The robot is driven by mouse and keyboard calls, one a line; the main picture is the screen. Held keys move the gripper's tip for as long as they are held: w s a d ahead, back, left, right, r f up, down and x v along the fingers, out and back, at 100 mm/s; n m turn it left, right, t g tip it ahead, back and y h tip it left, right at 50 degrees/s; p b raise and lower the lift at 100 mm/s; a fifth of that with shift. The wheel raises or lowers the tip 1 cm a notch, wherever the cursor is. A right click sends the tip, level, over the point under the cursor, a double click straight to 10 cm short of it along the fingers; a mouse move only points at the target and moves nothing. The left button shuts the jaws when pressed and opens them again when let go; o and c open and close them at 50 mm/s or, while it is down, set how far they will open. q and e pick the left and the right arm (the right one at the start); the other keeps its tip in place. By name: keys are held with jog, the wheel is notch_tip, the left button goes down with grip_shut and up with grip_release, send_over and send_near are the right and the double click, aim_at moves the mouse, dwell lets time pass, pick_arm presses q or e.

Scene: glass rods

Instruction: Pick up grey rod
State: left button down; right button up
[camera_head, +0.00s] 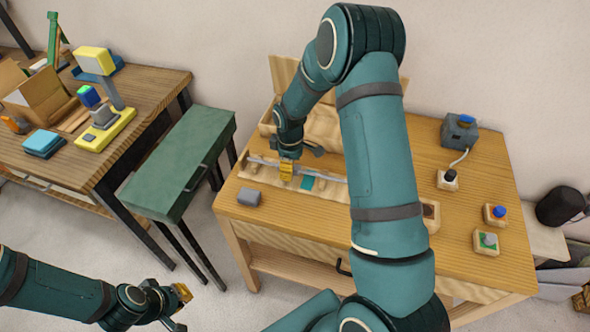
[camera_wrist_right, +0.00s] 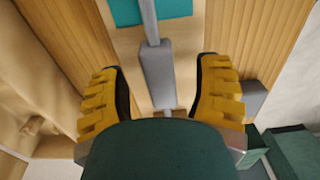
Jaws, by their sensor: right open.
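The grey rod (camera_head: 327,177) lies across a light wooden holder (camera_head: 313,193) on the table. In the right wrist view the rod (camera_wrist_right: 157,72) runs lengthwise, with a thicker grey section between my yellow fingers. My right gripper (camera_head: 287,171) is at the left part of the rod, and part of the rod is hidden behind it. In its wrist view the right gripper (camera_wrist_right: 160,100) is open, with one finger on each side of the rod and gaps on both sides. My left gripper (camera_head: 182,293) is low at the left, away from the table; its opening is unclear.
A teal patch (camera_head: 307,183) is on the holder below the rod. A grey block (camera_head: 249,197) lies to the left. An open wooden box (camera_head: 325,125) stands behind. Switches, including a blue button (camera_head: 498,212), are at the right. A green cabinet (camera_head: 182,163) stands beside the table.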

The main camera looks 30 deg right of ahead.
jog(key=shift+f, duration=0.4)
grip_shut()
jog(key=shift+r, duration=0.15)
